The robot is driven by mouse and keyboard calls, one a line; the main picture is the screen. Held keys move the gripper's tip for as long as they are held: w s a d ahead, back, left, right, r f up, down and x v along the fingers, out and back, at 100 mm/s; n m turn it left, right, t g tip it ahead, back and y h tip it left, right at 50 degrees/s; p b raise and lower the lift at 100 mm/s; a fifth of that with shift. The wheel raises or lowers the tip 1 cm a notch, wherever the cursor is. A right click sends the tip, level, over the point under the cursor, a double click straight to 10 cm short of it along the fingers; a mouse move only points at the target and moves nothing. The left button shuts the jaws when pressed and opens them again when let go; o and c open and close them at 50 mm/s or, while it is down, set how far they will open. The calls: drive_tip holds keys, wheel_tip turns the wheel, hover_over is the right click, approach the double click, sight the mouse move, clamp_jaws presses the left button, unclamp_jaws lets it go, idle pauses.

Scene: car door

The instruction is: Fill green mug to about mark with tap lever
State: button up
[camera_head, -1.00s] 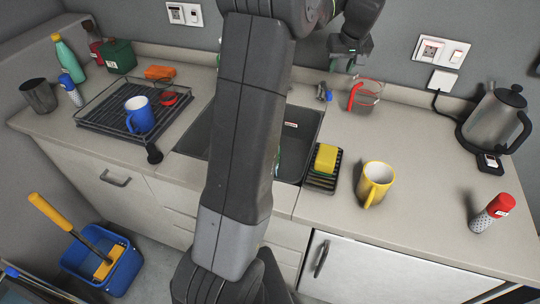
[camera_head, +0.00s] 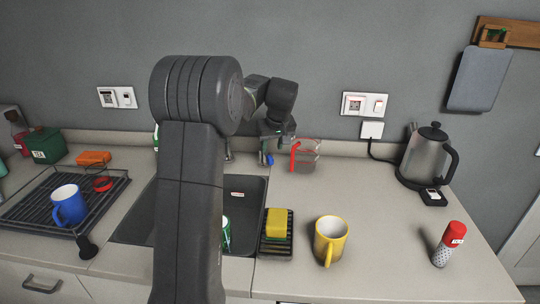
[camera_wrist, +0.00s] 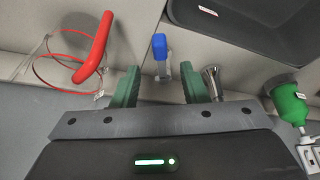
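A green and white object (camera_head: 226,233), possibly the green mug, is in the sink and mostly hidden behind my arm. The blue-tipped tap lever (camera_head: 268,159) stands behind the sink, and in the wrist view its blue tip (camera_wrist: 159,46) lies ahead of and between my finger lines. The metal tap body (camera_head: 229,151) is largely hidden by my arm, and what seems to be part of it shows in the wrist view (camera_wrist: 211,82). My gripper (camera_head: 270,143) is close to the lever. In the wrist view its green fingers (camera_wrist: 160,83) are apart and empty.
A red-handled measuring jug (camera_head: 305,156) stands just right of my gripper. The sink (camera_head: 135,222) has a sponge rack (camera_head: 276,246) at its right; a yellow mug (camera_head: 330,240) stands beyond. A blue mug (camera_head: 68,205) sits on the left drying rack. Counter room lies right of the jug.

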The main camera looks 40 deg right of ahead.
sight(270, 156)
drive_tip(key=x, duration=0.5)
drive_tip(key=shift+w+f, duration=0.15)
drive_tip(key=shift+f, duration=0.2)
clamp_jaws()
